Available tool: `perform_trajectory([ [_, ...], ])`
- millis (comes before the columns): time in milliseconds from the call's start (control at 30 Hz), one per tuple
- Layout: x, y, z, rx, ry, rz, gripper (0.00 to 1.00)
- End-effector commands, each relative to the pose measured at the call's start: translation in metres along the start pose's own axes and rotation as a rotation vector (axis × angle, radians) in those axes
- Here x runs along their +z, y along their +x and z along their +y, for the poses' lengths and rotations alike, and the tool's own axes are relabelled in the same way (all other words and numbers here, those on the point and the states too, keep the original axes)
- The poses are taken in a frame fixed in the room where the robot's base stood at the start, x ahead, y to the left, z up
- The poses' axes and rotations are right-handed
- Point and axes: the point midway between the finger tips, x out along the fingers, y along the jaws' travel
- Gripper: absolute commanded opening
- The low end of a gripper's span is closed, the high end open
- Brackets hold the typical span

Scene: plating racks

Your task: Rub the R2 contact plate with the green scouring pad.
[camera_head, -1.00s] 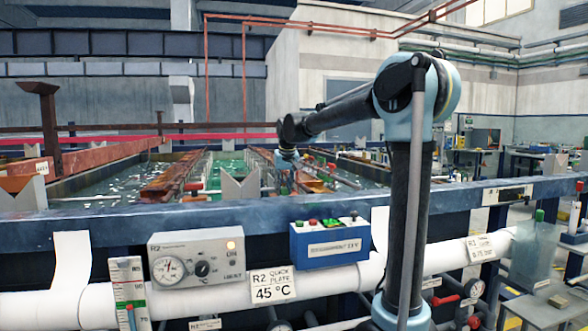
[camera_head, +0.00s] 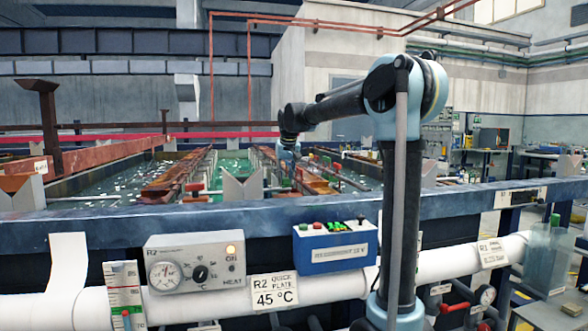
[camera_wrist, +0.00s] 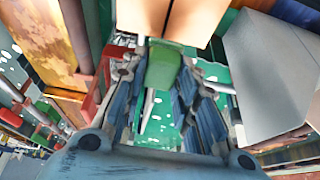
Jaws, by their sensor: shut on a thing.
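My gripper (camera_wrist: 160,90) has blue-grey fingers on both sides of the green scouring pad (camera_wrist: 163,68) and is shut on it. The pad's far end is close to a copper-coloured plate (camera_wrist: 182,17) at the top of the wrist view; I cannot tell whether they touch. No label shows on this plate, so I cannot confirm it is the R2 contact plate. In the head view my gripper (camera_head: 289,153) is small, over the tank beyond the blue rim; the pad cannot be made out there.
A grey V-shaped block (camera_wrist: 268,72) stands right of my gripper, and a red bar (camera_wrist: 98,92) lies to its left. Green liquid (camera_head: 230,170) lies below. A blue tank rim (camera_head: 270,212), an R2 heater box (camera_head: 194,262) and a blue button box (camera_head: 335,248) are in front.

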Motion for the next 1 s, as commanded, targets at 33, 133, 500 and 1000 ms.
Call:
perform_trajectory([
  [33,-0.002,-0.005,-0.003,-0.001,-0.004,0.000,0.05],
  [133,-0.005,-0.013,-0.006,-0.003,-0.007,0.000,0.05],
  [500,-0.018,-0.043,-0.003,-0.001,-0.004,0.000,0.05],
  [1000,-0.019,-0.048,0.002,0.001,0.002,0.000,0.05],
])
